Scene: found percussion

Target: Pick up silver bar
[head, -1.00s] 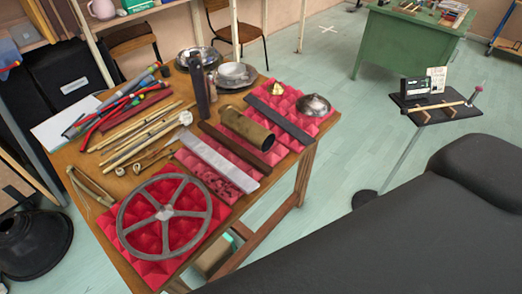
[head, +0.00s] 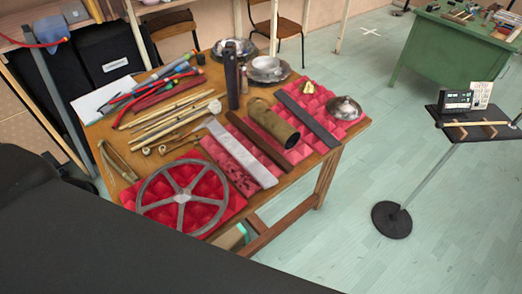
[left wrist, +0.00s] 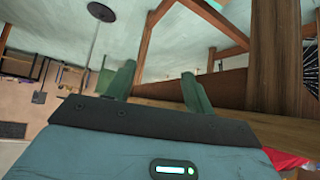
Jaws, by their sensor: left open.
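The silver bar (head: 238,152) is a long pale grey flat bar. It lies slanted on red pyramid foam (head: 268,189) on the wooden table, between the spoked wheel and a dark brown bar (head: 259,139). Nothing grips it. In the left wrist view my left gripper (left wrist: 158,86) has its two fingers apart with nothing between them. It is beside wooden table parts, and the silver bar cannot be made out there. Neither gripper's fingers show in the head view.
A spoked metal wheel (head: 181,197) lies on foam at the table's front. A brass cylinder (head: 273,122), a dark grey bar (head: 308,116) and a metal dome (head: 343,108) are right of the silver bar. Sticks (head: 162,116) lie to its left. A stand (head: 391,220) is on the floor at right.

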